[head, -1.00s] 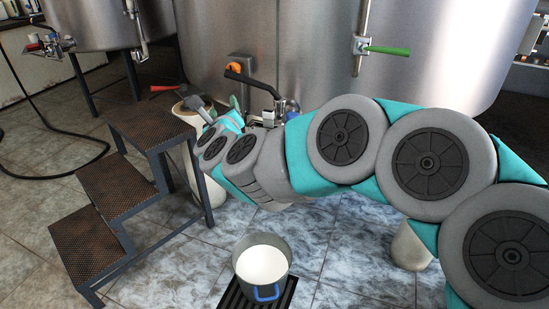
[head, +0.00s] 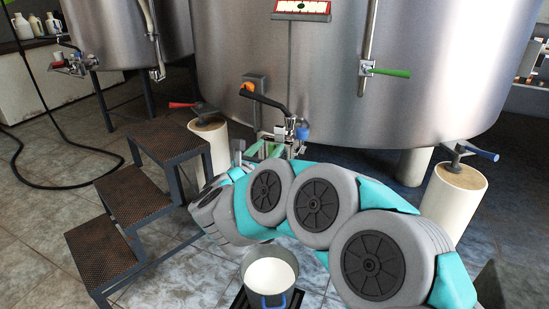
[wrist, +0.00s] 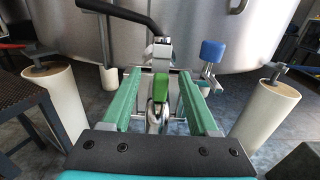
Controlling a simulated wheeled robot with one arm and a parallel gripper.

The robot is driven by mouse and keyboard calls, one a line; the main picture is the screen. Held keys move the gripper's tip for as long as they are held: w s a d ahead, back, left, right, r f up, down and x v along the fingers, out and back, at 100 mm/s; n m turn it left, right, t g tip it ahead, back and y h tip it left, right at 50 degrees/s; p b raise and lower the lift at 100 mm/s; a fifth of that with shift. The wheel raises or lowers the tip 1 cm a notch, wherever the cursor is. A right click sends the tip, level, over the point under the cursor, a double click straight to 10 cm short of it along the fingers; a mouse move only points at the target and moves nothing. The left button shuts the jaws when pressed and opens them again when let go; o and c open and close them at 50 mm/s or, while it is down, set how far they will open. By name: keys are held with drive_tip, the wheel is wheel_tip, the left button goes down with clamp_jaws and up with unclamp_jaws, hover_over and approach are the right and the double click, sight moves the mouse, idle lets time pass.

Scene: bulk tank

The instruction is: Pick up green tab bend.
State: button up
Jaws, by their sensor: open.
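The green tab bend (wrist: 161,88) shows in the middle of the wrist view, as a green tab on a metal pipe piece. My gripper (wrist: 158,76) is open, with one long green finger on each side of the tab. Gaps show between the tab and both fingers, and I cannot tell its depth relative to the fingertips. In the head view my gripper (head: 257,149) is at the tank's outlet fittings, and my arm and fingers largely hide the green tab bend.
A blue tab fitting (wrist: 212,50) stands right of my gripper. A black pipe with an orange handle (head: 247,90) hangs above. Cream posts (head: 455,200) stand on both sides. Steps (head: 138,195) are at left, a milk bucket (head: 269,275) below, and the big steel tank (head: 330,80) behind.

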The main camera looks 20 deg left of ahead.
drive_tip(key=shift+w+d, duration=0.2)
drive_tip(key=shift+w, duration=1.4)
drive_tip(key=shift+f, duration=0.1)
clamp_jaws()
